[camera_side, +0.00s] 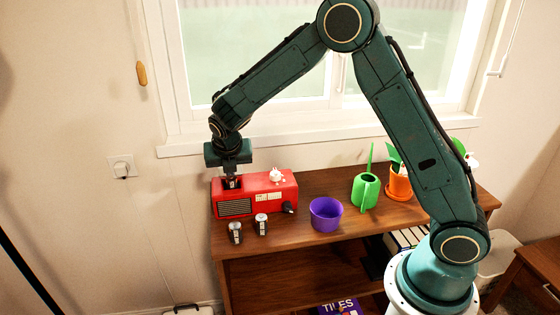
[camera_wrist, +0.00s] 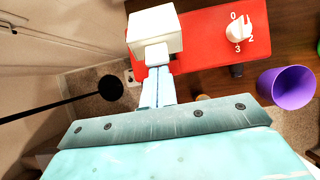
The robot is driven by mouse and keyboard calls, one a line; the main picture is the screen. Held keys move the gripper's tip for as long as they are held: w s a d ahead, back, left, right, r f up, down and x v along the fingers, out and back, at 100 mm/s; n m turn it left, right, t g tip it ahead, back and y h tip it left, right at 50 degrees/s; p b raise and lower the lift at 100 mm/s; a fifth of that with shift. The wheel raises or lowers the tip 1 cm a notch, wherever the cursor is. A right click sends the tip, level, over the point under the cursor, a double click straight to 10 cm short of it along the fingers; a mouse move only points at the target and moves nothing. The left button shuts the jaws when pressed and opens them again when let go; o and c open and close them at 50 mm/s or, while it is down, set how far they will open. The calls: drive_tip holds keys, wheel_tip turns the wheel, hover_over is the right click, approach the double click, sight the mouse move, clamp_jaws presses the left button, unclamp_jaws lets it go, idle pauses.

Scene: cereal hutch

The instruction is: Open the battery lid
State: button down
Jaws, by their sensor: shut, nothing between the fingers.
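A red radio-like box (camera_side: 268,197) sits on the left part of the wooden hutch top, with a grille on its front. It also shows in the wrist view (camera_wrist: 205,50), with a white numbered dial (camera_wrist: 239,29). My gripper (camera_side: 232,181) points down at the left end of the box's top, at a dark recess-like patch. In the wrist view my shut fingers (camera_wrist: 157,80) reach to a pale block (camera_wrist: 154,30) at the box's left end. I cannot tell whether this block is the battery lid. The fingertips and exact contact are hidden.
Two small dark-and-silver cylinders (camera_side: 235,232) (camera_side: 261,224) stand in front of the box. A purple bowl (camera_side: 326,214), a green watering can (camera_side: 366,190) and an orange pot (camera_side: 399,185) stand to the right. A window (camera_side: 210,60) is behind.

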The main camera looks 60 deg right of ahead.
drive_tip(key=shift+w+d+r+g+y, duration=1.15)
drive_tip(key=shift+d+g+y, duration=0.05)
drive_tip(key=shift+g+y, duration=0.1)
drive_tip(key=shift+w+d+r+g+y, duration=0.2)
drive_tip(key=shift+w+d+g+y, duration=0.1)
drive_tip(key=shift+g+y, duration=0.25)
drive_tip(key=shift+w+d+r+g+y, duration=0.15)
drive_tip(key=shift+w+d+g+y, duration=0.15)
drive_tip(key=shift+g+y, duration=0.25)
drive_tip(key=shift+w, duration=0.1)
drive_tip(key=shift+w+d+r, duration=0.1)
drive_tip(key=shift+w+d, duration=0.05)
drive_tip(key=shift+d, duration=0.1)
drive_tip(key=shift+w+d+r, duration=0.15)
drive_tip(key=shift+w+d, duration=1.75)
drive_tip(key=shift+w, duration=0.05)
drive_tip(key=shift+r, duration=0.2)
drive_tip(key=shift+r, duration=0.5)
